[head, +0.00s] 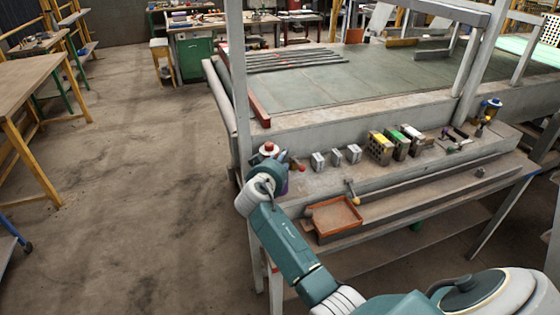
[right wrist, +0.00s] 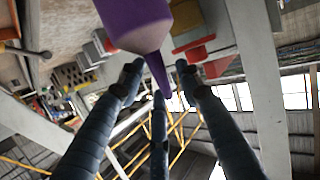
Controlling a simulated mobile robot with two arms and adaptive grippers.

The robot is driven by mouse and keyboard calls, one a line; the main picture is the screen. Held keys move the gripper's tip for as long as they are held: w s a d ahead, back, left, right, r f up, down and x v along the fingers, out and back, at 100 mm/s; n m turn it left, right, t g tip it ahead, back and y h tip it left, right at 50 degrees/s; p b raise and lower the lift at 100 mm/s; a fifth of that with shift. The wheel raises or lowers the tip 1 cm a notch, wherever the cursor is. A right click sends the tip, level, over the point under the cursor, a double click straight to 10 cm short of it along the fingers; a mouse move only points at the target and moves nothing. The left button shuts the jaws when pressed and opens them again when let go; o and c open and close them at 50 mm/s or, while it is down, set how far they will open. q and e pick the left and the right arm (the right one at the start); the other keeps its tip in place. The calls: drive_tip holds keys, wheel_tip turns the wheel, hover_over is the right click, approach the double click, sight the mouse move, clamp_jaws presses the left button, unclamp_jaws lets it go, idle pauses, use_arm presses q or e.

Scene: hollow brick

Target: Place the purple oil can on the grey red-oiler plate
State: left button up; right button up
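The purple oil can (right wrist: 135,22) fills the top of the right wrist view, its body cut off by the frame edge. Its thin spout (right wrist: 157,75) runs down between my fingers. In the head view only a small purple patch (head: 283,188) shows beside my right gripper (head: 274,165), at the bench's left end. My right gripper (right wrist: 158,77) has its fingers spread apart around the spout, with no clear grip on the can. A red-and-white oiler (head: 268,148) stands just behind the gripper. I cannot make out the grey red-oiler plate. My left gripper is out of view.
An orange tray (head: 335,216) sits at the front edge. A grey post (head: 238,90) rises close to the gripper. The floor at left is clear.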

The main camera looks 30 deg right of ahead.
drive_tip(key=shift+r, duration=0.1)
drive_tip(key=shift+r, duration=0.1)
drive_tip(key=b+v, duration=0.2)
drive_tip(key=v, duration=1)
drive_tip(key=shift+b, duration=0.4)
drive_tip(key=shift+w+a, duration=0.1)
